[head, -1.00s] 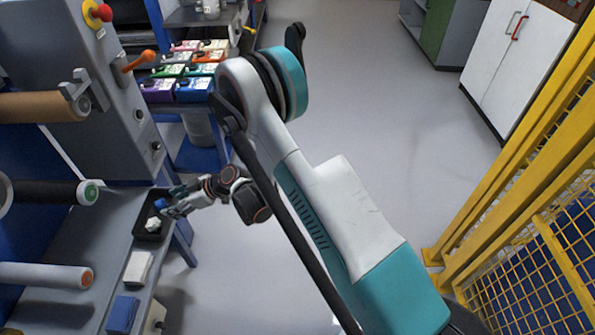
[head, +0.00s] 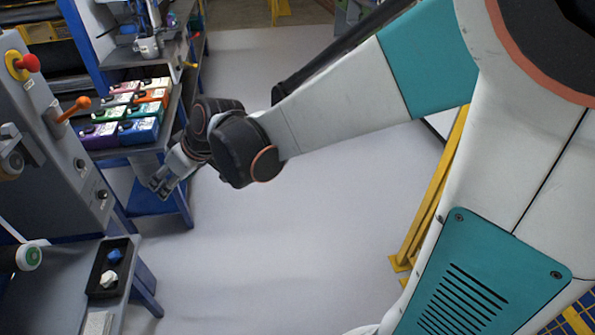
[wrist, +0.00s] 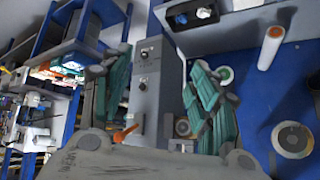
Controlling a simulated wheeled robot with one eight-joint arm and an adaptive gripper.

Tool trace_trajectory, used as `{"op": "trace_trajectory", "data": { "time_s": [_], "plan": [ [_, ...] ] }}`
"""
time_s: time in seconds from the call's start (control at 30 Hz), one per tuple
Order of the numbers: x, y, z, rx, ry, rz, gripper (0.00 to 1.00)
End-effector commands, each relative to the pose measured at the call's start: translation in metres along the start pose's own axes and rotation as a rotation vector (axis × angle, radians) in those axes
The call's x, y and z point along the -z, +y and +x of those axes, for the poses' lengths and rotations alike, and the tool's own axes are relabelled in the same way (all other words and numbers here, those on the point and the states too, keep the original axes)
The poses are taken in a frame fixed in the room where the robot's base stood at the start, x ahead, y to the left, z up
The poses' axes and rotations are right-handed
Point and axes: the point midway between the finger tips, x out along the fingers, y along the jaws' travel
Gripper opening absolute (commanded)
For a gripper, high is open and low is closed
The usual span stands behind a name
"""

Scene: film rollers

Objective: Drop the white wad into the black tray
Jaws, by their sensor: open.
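The white wad (head: 108,279) lies in the black tray (head: 124,246) at the lower left of the head view, beside a blue wad (head: 115,256). The tray sits on a grey bench top. In the wrist view the black tray (wrist: 221,12) is at the top, with the white wad (wrist: 204,13) and the blue wad (wrist: 181,19) in it. My gripper (head: 158,186) is open and empty, up and to the right of the tray, clear of it. Its teal fingers (wrist: 160,95) stand apart in the wrist view with nothing between them.
A shelf of coloured boxes (head: 138,132) stands behind my gripper. The grey machine panel (head: 55,140) with a red button and an orange lever is at the left. Yellow fencing (head: 430,200) is at the right. The grey floor (head: 250,250) between is clear.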

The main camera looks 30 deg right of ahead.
Motion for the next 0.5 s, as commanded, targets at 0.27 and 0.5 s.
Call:
{"op": "trace_trajectory", "data": {
  "time_s": [0.27,0.5],
  "plan": [
    [-0.052,0.003,-0.089,-0.142,-0.038,0.135,0.55],
    [-0.108,0.006,-0.147,-0.269,-0.054,0.251,0.55]
  ]
}}
